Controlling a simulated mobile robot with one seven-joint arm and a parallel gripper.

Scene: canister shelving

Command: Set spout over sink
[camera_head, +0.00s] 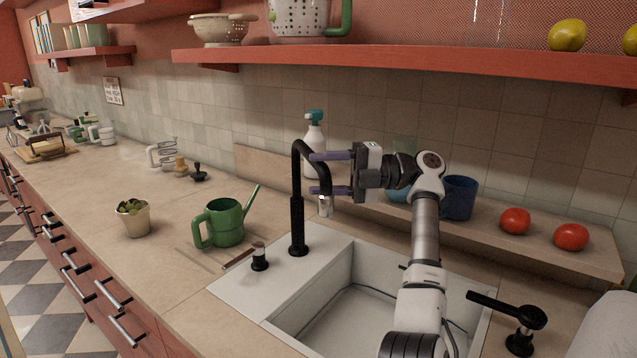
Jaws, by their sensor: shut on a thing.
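The black spout (297,222) stands upright at the back left corner of the sink. Its curved neck arches to the right, and its outlet end hangs over the sink's back edge. My gripper (318,173) comes in from the right with its two purple fingers, one above the other, at the curved neck, and is shut on the spout. The fingertips partly cover the neck. The white sink (262,290) lies below, its basin partly hidden by my arm.
A spray bottle (314,135) stands just behind the spout. A blue cup (459,198) and tomatoes (515,221) sit on the low ledge. A black faucet handle (508,308) is at right. A green watering can (222,222) stands left of the sink. A red shelf (400,61) runs above.

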